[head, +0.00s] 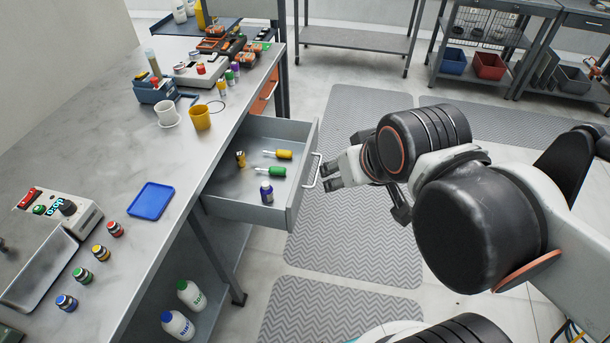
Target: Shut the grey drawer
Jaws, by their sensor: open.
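The grey drawer (296,190) is pulled out from the front of the metal workbench (125,110). Its front has a light bar handle (311,171). Inside lie a yellow-handled screwdriver (283,154), a green-handled screwdriver (276,171), a small yellow and dark item (240,158) and a blue bottle (266,192). My gripper (328,177) is open and empty, just to the right of the handle, with its fingers pointing at the drawer front. I cannot tell whether a fingertip touches the handle.
An orange drawer (265,92) sits farther along the bench. A blue tray (151,201), cups (201,117) and several small jars stand on the bench top. White bottles (178,325) stand on the shelf below. The matted floor (355,235) right of the drawer is clear.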

